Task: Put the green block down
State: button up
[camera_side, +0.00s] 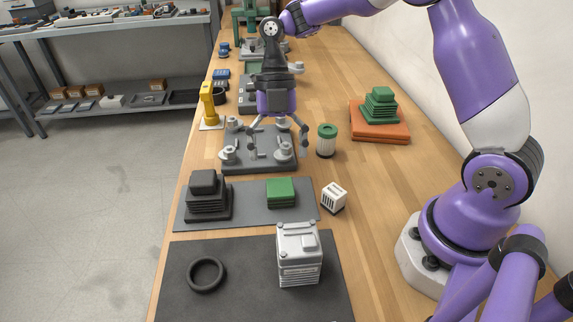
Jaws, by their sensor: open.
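The green block (281,192) rests on a grey mat (243,213) on the wooden bench, to the right of a dark stepped block. My gripper (276,143) points down above a grey fixture plate (259,162), farther back than the green block and apart from it. Its fingers are spread and nothing shows between them. A second green stepped piece (380,106) sits on an orange slab (380,131) at the right.
The dark stepped block (205,196) stands on the mat's left part. A white slotted block (333,197) and green-capped cylinder (326,141) stand to the right. A silver unit (299,256) and black ring (206,274) lie on the front dark mat (245,299).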

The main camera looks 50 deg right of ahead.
aim_at(284, 181)
jog(key=s+d+r+m+t+h, duration=0.1)
jog(key=s+r+m+t, duration=0.3)
jog(key=m, duration=0.9)
jog(key=s+d+r+m+t+h, duration=0.2)
jog(key=s+d+r+m+t, duration=0.1)
jog(key=m, duration=1.1)
jog(key=s+r+t, duration=0.1)
jog(key=s+r, duration=0.1)
jog(key=s, duration=0.1)
jog(key=shift+s+r+t, duration=0.3)
jog(key=shift+s+r, duration=0.05)
